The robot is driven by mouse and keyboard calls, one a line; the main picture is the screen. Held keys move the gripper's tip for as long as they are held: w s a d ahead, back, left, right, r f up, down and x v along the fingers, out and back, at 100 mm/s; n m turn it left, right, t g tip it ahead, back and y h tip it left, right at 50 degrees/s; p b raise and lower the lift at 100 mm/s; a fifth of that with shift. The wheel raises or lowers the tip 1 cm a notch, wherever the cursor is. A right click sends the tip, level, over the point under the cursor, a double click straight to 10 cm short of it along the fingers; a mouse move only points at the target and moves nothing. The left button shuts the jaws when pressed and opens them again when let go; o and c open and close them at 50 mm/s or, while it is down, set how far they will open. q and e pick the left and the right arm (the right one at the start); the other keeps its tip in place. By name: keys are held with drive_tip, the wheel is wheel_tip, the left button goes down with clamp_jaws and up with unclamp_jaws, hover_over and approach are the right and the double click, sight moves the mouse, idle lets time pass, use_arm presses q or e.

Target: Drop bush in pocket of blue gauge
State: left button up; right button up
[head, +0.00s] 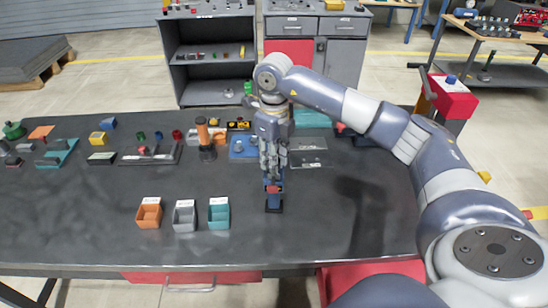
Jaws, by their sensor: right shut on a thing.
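My right gripper (272,176) points straight down over the middle of the dark table and is shut on a small piece. A small red part (273,189) shows at its fingertips; it may be the bush, but it is too small to tell. Right below it a dark blue block (274,205) stands on the table. I cannot tell whether the red part touches this block. A flat blue plate (240,154) lies behind and left of the gripper, partly hidden by it. I cannot tell which blue thing is the gauge, and no pocket is visible. My left gripper is not in view.
Orange (149,214), grey (185,217) and teal (219,214) open bins stand at the front left. An orange-topped post (205,140) stands left of the gripper. Several small parts and plates fill the back left. The front right of the table (340,235) is clear.

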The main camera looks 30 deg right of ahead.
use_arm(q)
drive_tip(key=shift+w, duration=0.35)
use_arm(e)
drive_tip(key=o, duration=1.1)
drive_tip(key=shift+o, duration=0.2)
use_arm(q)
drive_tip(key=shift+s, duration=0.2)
use_arm(e)
drive_tip(key=shift+r, duration=0.15)
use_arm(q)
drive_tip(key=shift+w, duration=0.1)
use_arm(e)
wheel_tip(320, 180, up, 12)
